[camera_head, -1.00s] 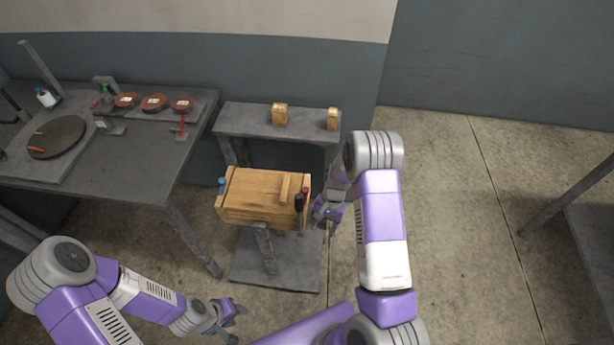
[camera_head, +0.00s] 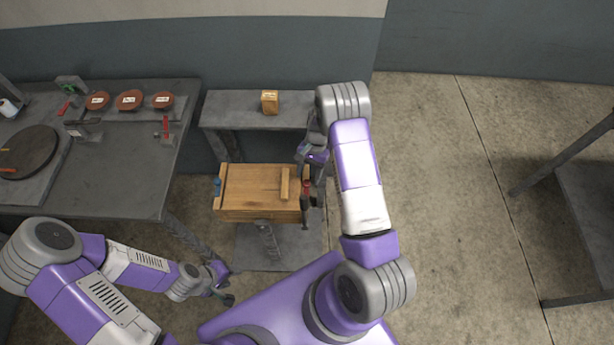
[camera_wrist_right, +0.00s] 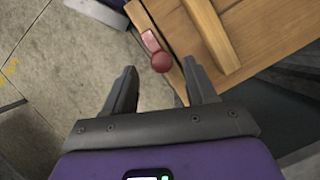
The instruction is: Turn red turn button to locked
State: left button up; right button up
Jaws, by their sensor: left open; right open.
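The red turn button (camera_head: 306,184) is on the right end of a wooden crate (camera_head: 250,190). In the right wrist view it shows as a round red knob (camera_wrist_right: 161,63) with a paler red strip beside it, at the crate's edge. My right gripper (camera_head: 303,157) is by the crate's back right corner. In the wrist view its open fingers (camera_wrist_right: 160,76) point towards the knob, which appears between the fingertips; contact cannot be told. My left gripper (camera_head: 225,286) is open and empty, low in front of the crate.
A dark handle-like part (camera_head: 305,211) is on the crate's right end near the red button, and a blue part (camera_head: 217,186) on its left end. A grey shelf (camera_head: 230,108) with a wooden block (camera_head: 269,102) stands behind.

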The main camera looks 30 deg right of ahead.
aim_at(306, 189)
jog(key=shift+x, duration=1.2)
jog(key=shift+w, duration=0.1)
jog(key=c, duration=1)
jog(key=shift+c, duration=0.2)
